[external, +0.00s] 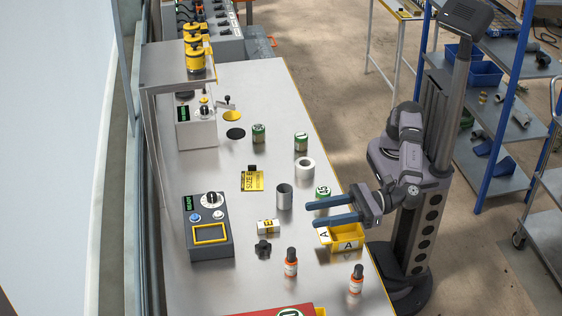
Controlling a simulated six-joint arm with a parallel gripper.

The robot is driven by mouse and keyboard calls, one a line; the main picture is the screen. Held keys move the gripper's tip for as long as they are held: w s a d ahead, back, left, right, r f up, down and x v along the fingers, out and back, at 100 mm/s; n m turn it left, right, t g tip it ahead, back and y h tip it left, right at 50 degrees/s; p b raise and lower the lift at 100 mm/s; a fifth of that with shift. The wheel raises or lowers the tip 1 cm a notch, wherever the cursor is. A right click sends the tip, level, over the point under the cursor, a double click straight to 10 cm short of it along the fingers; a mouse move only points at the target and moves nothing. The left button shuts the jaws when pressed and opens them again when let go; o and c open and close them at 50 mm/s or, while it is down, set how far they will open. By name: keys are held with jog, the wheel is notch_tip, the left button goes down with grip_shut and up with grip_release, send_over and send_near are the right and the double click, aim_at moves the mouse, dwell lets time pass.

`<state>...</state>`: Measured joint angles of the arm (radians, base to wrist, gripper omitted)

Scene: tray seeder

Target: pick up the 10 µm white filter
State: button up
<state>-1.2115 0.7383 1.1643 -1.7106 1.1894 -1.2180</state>
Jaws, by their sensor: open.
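My gripper (311,215) has two blue fingers, spread apart and empty, pointing left over the right edge of the bench. No label reading 10 µm is legible, so I cannot tell which thing is the filter. A white ring-shaped roll (304,167) lies on the bench beyond the gripper. A round jar with a green and white top (323,190) stands just beyond the upper finger, partly hidden by it. Two more green-labelled jars stand farther back, one on the left (259,133) and one on the right (301,141). A white and yellow cylinder (268,226) lies left of the gripper.
A yellow bin marked A (347,238) sits close below the fingers. A grey metal cup (284,196) stands left of them. Two orange bottles (291,263) (356,280) stand nearer the front. A dark control box (208,228) is at left. A yellow card (252,181) lies mid-bench.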

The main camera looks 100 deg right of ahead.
send_near(292, 254)
jog(key=shift+w+d+f, duration=0.15)
jog(key=shift+w+f, duration=0.1)
jog(key=shift+w, duration=0.35)
jog(key=shift+w+d+f, duration=0.1)
jog(key=shift+w+f, duration=0.2)
jog(key=shift+w, duration=0.35)
jog(key=shift+w+f+p, duration=0.1)
jog(key=shift+w+p, duration=0.6)
jog(key=shift+w, duration=2.95)
grip_shut()
